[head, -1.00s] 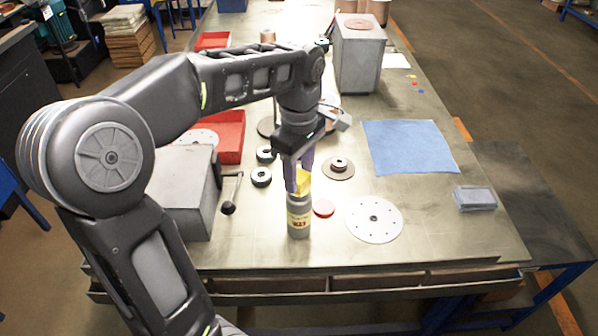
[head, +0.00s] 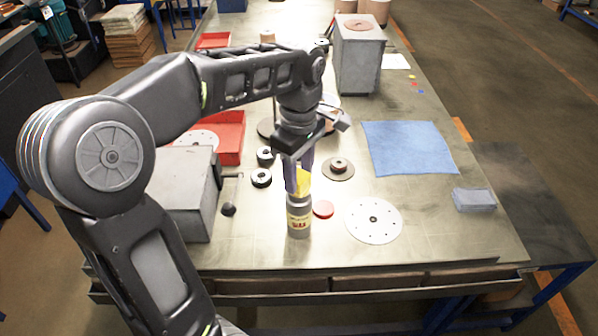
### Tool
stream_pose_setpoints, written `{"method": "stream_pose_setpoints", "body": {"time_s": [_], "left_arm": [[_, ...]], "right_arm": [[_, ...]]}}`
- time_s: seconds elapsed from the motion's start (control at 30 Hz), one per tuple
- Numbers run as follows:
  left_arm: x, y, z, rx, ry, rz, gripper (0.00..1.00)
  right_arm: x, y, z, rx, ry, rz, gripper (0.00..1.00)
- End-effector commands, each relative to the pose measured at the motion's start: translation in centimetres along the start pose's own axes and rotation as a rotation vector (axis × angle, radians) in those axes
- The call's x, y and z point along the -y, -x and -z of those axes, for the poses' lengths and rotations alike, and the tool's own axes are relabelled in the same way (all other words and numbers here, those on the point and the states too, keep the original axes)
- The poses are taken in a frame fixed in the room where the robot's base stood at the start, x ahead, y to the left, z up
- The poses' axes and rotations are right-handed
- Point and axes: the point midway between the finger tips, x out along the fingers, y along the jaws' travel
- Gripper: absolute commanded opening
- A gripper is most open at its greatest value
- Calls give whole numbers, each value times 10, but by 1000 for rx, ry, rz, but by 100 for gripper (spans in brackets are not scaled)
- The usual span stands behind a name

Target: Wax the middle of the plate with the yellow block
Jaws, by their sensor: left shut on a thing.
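My left gripper (head: 299,178) reaches down near the front middle of the table. It is shut on the yellow block (head: 304,181), partly covered by the fingers. A round white plate (head: 387,213) with small holes and a dark centre lies flat to the right of the can. The block is apart from this plate. My right gripper is not in view.
A small red disc (head: 323,209) lies between can and plate. A brown disc with a hub (head: 338,168), black rings (head: 261,178) and a blue cloth (head: 408,147) lie behind.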

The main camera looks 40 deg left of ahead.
Motion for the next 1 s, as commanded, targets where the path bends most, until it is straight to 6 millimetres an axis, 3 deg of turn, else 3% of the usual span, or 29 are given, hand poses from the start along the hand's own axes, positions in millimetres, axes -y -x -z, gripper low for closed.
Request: {"method": "stream_pose_setpoints", "body": {"time_s": [0.6,1.0], "left_arm": [[-1,59,0,-1,0,-5,0],[0,65,0,-1,0,-4,0]], "right_arm": [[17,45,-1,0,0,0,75],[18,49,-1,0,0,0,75]]}}
